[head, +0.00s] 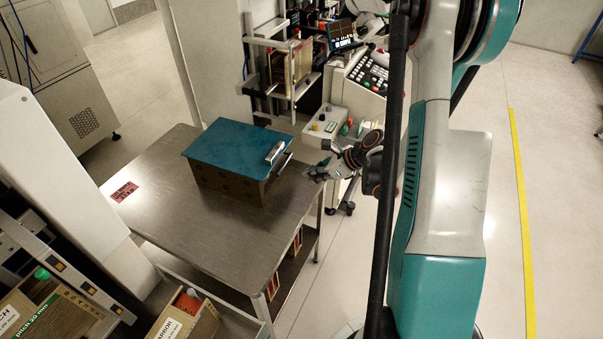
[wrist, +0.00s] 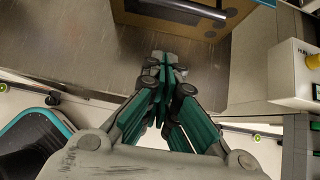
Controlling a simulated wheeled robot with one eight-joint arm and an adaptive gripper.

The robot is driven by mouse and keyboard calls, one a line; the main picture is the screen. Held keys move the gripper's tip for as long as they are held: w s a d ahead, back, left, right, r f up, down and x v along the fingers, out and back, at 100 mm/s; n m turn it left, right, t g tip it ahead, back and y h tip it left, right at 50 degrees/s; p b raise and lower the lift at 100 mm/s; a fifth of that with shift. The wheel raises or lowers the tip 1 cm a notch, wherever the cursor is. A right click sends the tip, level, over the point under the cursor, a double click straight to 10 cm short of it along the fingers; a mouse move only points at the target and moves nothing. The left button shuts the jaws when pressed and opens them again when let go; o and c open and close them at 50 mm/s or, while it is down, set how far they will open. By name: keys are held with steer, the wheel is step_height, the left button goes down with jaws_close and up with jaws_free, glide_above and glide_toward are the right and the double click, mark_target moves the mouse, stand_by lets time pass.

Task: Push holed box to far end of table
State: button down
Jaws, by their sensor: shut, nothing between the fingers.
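The holed box (head: 228,182) stands on the metal table (head: 150,215) in the head view. It has brown sides with dark holes, a teal lid and a metal handle on its right side.
A red label (head: 124,192) lies on the table's left part. A control console (head: 362,75) and a rack (head: 290,65) stand behind the table. Bins (head: 185,318) stand at the front left.

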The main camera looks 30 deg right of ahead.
steer(key=b, duration=0.3)
glide_toward(275, 183)
steer(key=f, duration=0.2)
steer(key=s+f, duration=0.1)
steer(key=shift+d, duration=0.3)
steer(key=shift+w+a+f+b, duration=0.1)
steer(key=shift+w+a+b, duration=0.1)
steer(key=shift+w+a, duration=0.25)
steer(key=shift+w+a+f+b, duration=0.1)
steer(key=shift+w+a+b, duration=0.15)
steer(key=shift+w, duration=0.3)
steer(key=shift+w+a+r, duration=0.2)
steer(key=shift+w+a, duration=0.3)
steer(key=shift+w, duration=0.25)
